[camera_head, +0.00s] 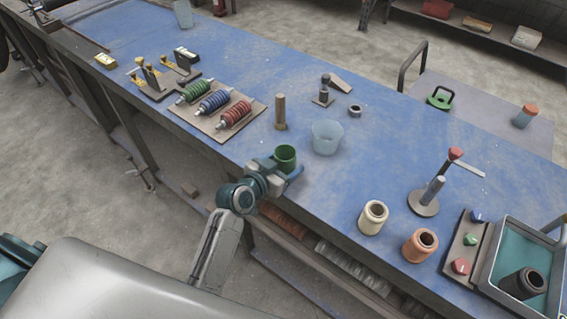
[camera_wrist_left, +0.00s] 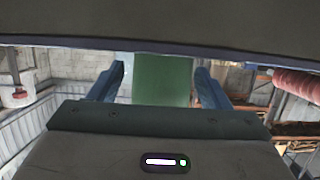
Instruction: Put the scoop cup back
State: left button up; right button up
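The scoop cup is a small green open-topped cup (camera_head: 285,156), seen near the front edge of the blue table. My left gripper (camera_head: 287,172) reaches in from the front with its fingers on either side of the cup and appears shut on it. In the left wrist view the green cup wall (camera_wrist_left: 163,80) fills most of the space between the two blue fingers (camera_wrist_left: 162,88). The cup looks upright; the contact with the fingers is partly hidden. My right gripper is not in view.
A translucent tub (camera_head: 327,138) stands just right of the green cup, and a wooden post (camera_head: 280,112) behind it. A board with colored coils (camera_head: 216,127) lies to the left.

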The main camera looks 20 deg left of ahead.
pick_arm(q)
jog(key=shift+s+a, duration=0.1)
jog(key=shift+s, duration=0.05)
jog(key=b+v, duration=0.3)
jog(key=v, duration=0.8)
jog(key=s+a+f+n+g+y, duration=0.1)
jog(key=s+a+f+g, duration=0.15)
jog(key=f, duration=1.05)
jog(key=s+a+f+n+g+y, duration=0.1)
jog(key=s+a+f+g+y, duration=0.15)
jog(key=f, duration=1.05)
jog(key=s+a+f+n+g+y, duration=0.1)
jog(key=s+a+f+g, duration=0.15)
jog(key=f, duration=1.05)
jog(key=s+a+f+g, duration=0.1)
jog(key=s+f, duration=0.5)
jog(key=s, duration=0.4)
jog(key=s+a+f+g+y, duration=0.1)
jog(key=s+f+g, duration=0.1)
jog(key=s+f, duration=0.5)
jog(key=s+a+f+g, duration=0.1)
jog(key=s+f, duration=0.6)
jog(key=s, duration=0.7)
jog(key=shift+f+n+g, duration=0.25)
jog(key=shift+n+g, duration=0.05)
jog(key=shift+g, duration=0.25)
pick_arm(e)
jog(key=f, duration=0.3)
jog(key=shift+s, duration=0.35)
